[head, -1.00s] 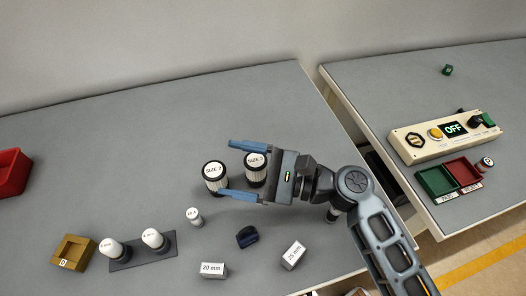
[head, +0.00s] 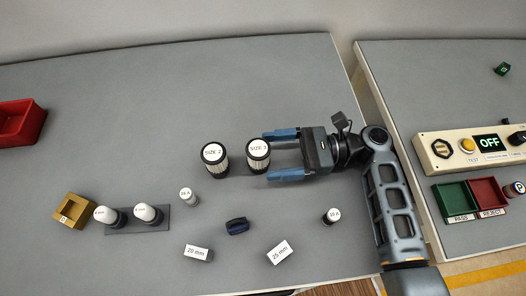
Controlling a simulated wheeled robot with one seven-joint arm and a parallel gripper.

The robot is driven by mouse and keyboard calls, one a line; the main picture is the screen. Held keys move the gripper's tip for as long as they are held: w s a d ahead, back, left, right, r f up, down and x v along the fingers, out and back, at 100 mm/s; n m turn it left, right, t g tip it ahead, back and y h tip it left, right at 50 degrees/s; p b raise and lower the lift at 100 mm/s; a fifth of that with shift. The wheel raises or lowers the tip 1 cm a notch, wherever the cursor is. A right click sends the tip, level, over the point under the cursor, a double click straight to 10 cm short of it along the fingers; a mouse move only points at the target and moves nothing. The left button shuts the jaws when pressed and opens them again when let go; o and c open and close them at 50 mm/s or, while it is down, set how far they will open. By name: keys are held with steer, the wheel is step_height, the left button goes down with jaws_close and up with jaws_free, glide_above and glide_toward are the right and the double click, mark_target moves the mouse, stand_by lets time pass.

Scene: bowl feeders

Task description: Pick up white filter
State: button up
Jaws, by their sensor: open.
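Two upright cylinders with black ends, pleated pale sides and white top labels stand side by side on the grey table. The left filter (head: 215,160) reads SIZE 2, and the right filter (head: 258,158) reads SIZE 3. I cannot tell which one is meant by white filter. My gripper (head: 268,157) is open with blue fingers pointing left. Its fingertips are at the right side of the SIZE 3 filter, and the space between the fingers looks empty. I cannot tell whether they touch it.
A small white-topped cylinder (head: 188,197), a dark blue piece (head: 237,226) and two labelled blocks, 20 mm (head: 197,253) and 25 mm (head: 280,252), lie nearer. Another small cylinder (head: 331,216) stands right. A red bin (head: 20,122) is far left. The back of the table is clear.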

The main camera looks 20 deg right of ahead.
mark_target(250, 154)
steer(key=a+b, duration=0.1)
steer(key=w+a, duration=0.1)
steer(key=a, duration=0.1)
steer(key=a+b, duration=0.1)
steer(key=a, duration=0.1)
steer(key=shift+w+b, duration=0.35)
steer(key=shift+w+a+r, duration=0.1)
steer(key=shift+a, duration=0.2)
steer(key=c, duration=1.1)
